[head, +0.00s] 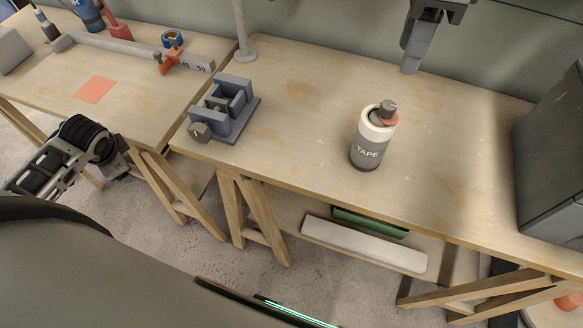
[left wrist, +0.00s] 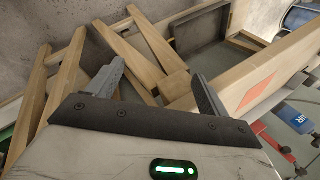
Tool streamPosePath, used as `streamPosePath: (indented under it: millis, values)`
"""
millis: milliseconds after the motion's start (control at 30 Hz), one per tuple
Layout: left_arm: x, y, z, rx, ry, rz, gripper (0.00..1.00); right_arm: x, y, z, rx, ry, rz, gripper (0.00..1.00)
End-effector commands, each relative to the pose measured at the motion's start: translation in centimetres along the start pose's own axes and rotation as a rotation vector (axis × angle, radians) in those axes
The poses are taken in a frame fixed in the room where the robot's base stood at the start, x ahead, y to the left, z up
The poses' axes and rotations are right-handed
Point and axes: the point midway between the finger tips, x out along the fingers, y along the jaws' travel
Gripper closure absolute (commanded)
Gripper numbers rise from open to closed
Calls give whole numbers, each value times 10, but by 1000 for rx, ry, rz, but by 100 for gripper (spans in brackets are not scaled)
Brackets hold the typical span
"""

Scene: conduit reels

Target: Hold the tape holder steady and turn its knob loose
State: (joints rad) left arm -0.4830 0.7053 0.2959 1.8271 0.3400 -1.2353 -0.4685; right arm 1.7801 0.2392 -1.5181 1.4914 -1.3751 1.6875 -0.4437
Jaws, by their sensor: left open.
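The tape holder (head: 366,153), a white and dark grey canister marked TAPE, stands upright on the right-hand bench. Its dark grey knob (head: 388,108) sits on top above a reddish collar. My right gripper (head: 410,68) points down near the bench's back edge, behind the tape holder and apart from it. I cannot tell whether its fingers are parted. My left arm comes in low at the left, in front of the left bench, far from the tape holder. In the left wrist view my left gripper (left wrist: 157,70) is open and empty, with trestle legs beyond its fingers.
A blue-grey clamp fixture (head: 232,120) stands at the near left of the right-hand bench (head: 300,110). A grey cabinet (head: 555,150) stands at the right end. The left bench holds an orange square (head: 95,90) and a long grey bar (head: 125,47). Bare bench surrounds the holder.

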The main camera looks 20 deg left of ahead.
Motion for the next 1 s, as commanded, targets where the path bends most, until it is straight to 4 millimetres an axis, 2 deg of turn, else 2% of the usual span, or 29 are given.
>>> streamPosePath:
  millis: [33,167,267,467,567,700,767,800,867,1000]
  values:
    - [-4,-23,9,7,-36,-15,21,0,0,0,0,0,0,64]
    - [-19,-70,29,19,-112,-28,21,0,0,0,0,0,0,64]
    - [-35,-104,28,64,-132,-80,21,0,0,0,0,0,0,64]
    - [-64,-120,-48,305,7,-369,21,0,0,0,0,0,0,64]
    - [-90,-123,-92,420,89,-527,21,0,0,0,0,0,0,64]
    - [-141,-118,-154,580,215,-771,21,0,0,0,0,0,0,64]
    - [-166,-110,-179,653,266,-873,21,0,0,0,0,0,0,64]
    - [-181,-100,-196,718,295,-929,21,0,0,0,0,0,0,64]
    - [-196,-75,-218,856,324,-981,21,0,0,0,0,0,0,64]
    - [-215,-2,-254,1217,369,-1047,21,0,0,0,0,0,0,64]
